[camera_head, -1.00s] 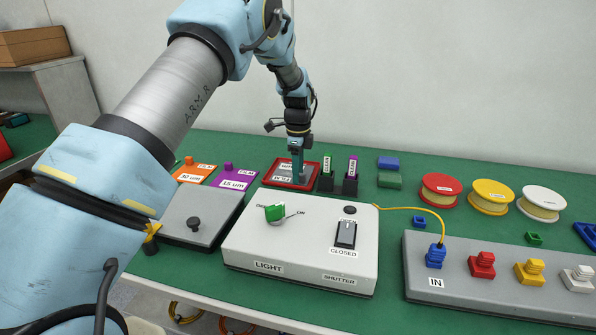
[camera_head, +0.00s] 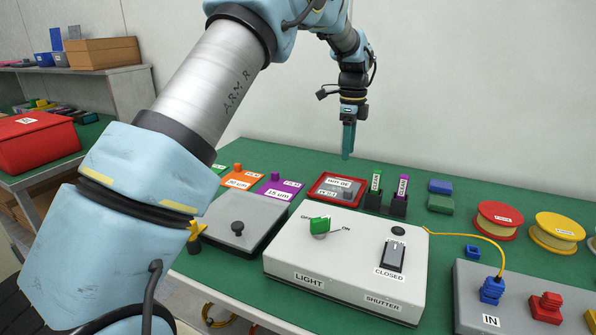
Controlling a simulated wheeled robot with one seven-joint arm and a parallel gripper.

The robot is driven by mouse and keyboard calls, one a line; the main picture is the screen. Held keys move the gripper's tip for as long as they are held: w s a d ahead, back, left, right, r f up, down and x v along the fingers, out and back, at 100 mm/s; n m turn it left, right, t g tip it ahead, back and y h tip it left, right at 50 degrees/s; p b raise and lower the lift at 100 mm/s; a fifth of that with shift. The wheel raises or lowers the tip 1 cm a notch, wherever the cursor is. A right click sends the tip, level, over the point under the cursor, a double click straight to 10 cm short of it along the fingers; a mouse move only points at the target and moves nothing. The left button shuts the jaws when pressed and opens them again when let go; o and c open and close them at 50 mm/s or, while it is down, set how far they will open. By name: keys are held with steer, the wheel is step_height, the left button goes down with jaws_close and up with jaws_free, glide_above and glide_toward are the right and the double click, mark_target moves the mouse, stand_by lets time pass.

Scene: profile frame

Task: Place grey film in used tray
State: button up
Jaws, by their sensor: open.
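The red-rimmed tray (camera_head: 321,192) lies on the green bench behind the light box, its small labels hard to read. A grey flat piece (camera_head: 351,190), which looks like the grey film, lies inside the tray. My gripper (camera_head: 347,156) hangs above and slightly behind the tray, pointing down and apart from it. It is open, and I see nothing held in it. The narrow side view hides the gap between its fingers.
An orange plate (camera_head: 243,178) and a purple plate (camera_head: 279,188) lie left of the tray. Dark holders with a green slide (camera_head: 375,181) and a purple slide (camera_head: 402,187) stand close on its right. The light box (camera_head: 345,262) stands in front.

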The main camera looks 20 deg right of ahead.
steer(key=a+n, duration=1.3)
steer(key=a, duration=1.3)
steer(key=s+a+f+n+t, duration=0.1)
steer(key=s+a+f+n, duration=0.2)
steer(key=s+a+n, duration=0.9)
steer(key=s+a, duration=0.2)
steer(key=a, duration=0.4)
steer(key=shift+s+t, duration=0.3)
